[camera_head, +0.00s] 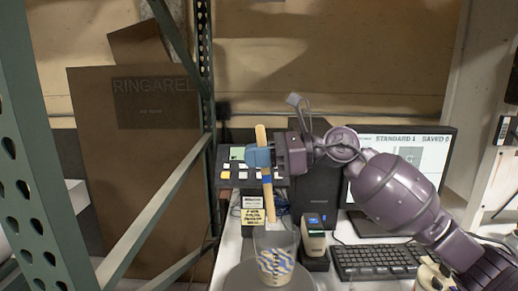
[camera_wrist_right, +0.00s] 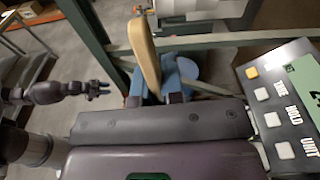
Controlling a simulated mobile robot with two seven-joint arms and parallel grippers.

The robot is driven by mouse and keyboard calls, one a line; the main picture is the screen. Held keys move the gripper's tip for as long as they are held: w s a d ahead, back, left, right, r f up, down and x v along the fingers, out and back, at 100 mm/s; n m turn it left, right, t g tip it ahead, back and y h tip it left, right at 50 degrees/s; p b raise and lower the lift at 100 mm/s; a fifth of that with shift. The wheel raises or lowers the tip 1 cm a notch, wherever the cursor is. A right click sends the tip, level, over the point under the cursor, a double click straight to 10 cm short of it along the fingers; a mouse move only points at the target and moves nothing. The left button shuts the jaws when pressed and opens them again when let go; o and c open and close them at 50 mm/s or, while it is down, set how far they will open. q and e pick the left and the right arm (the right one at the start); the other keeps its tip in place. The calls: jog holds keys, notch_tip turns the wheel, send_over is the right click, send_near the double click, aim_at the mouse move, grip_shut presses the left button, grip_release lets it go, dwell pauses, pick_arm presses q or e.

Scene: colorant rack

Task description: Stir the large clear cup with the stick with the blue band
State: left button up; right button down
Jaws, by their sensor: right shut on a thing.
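The wooden stick (camera_head: 268,205) is nearly upright, with a blue band below the fingers. My right gripper (camera_head: 260,157) is shut on its upper part, its blue fingertips around the wood. The stick also shows in the right wrist view (camera_wrist_right: 145,55). The large clear cup (camera_head: 274,264), with a blue and tan pattern, stands at the bottom centre. The stick's lower tip is at about the height of the cup's mouth; I cannot tell whether it is inside. My left gripper (camera_wrist_right: 97,89) shows small in the right wrist view, its fingers apart and empty.
The cup stands on a round grey plate (camera_head: 240,279). A scale panel with buttons (camera_head: 234,172) is behind the stick. A small handheld device (camera_head: 314,240), a keyboard (camera_head: 378,261) and a monitor (camera_head: 440,150) are to the right. A green metal post (camera_head: 45,150) stands at the left.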

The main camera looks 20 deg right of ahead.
notch_tip(320, 180, down, 15)
jog(key=d+b, duration=0.1)
jog(key=b, duration=0.9)
jog(key=shift+w, duration=0.15)
dwell(0.8)
jog(key=shift+d+f, duration=0.1)
jog(key=shift+d, duration=0.05)
dwell(0.3)
